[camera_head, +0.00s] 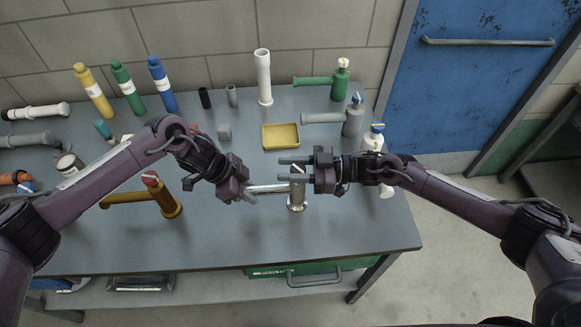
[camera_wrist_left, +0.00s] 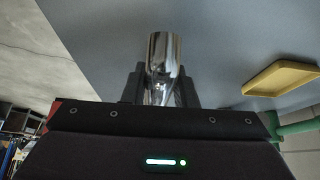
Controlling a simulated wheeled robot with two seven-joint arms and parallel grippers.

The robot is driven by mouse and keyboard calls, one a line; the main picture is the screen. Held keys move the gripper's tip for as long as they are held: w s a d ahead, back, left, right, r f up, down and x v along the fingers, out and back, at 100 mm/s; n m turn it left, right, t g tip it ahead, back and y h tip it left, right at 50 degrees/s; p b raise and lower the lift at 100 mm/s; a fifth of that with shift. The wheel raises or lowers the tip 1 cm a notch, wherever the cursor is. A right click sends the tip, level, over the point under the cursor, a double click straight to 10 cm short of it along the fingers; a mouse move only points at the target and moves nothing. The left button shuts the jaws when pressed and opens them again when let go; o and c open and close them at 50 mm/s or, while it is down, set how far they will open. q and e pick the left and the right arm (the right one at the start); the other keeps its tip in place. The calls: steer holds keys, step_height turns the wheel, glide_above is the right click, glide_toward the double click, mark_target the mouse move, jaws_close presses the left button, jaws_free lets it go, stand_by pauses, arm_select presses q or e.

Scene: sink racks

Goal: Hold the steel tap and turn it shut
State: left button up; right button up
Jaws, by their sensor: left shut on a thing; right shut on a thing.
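The steel tap (camera_head: 297,199) stands upright near the right front part of the grey table, its spout (camera_head: 268,188) pointing left. My left gripper (camera_head: 248,192) is shut on the end of the spout. The left wrist view shows the shiny spout (camera_wrist_left: 164,60) between its two dark fingers. My right gripper (camera_head: 297,168) is shut on the handle at the top of the tap, coming from the right. The handle is mostly hidden by the fingers, so its exact turn cannot be told.
A brown tap (camera_head: 168,202) with a red top stands to the left, close by my left arm. A yellow tray (camera_head: 281,137) lies behind the steel tap. Bottles, pipes and a grey tap (camera_head: 352,122) stand farther back. The table front (camera_head: 230,240) is clear.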

steer(key=shift+s+m+t, duration=0.1)
steer(key=shift+m+t, duration=0.2)
steer(key=shift+t, duration=0.2)
steer(key=shift+m+t, duration=0.3)
steer(key=m+t+h, duration=0.1)
steer(key=m+t, duration=0.1)
steer(key=t, duration=0.1)
steer(key=shift+f, duration=0.1)
steer(key=shift+w+d+m+t+h, duration=0.1)
steer(key=shift+w+m+t+h, duration=0.15)
steer(key=shift+m+t+h, duration=0.9)
steer(key=shift+w+d+m+t+h, duration=0.1)
steer(key=shift+w+m+t+h, duration=0.15)
steer(key=shift+m+t+h, duration=0.9)
steer(key=shift+w+t+y, duration=0.1)
steer(key=shift+t+y, duration=0.3)
steer(key=shift+t, duration=0.2)
steer(key=o, duration=1)
steer(key=shift+c, duration=0.2)
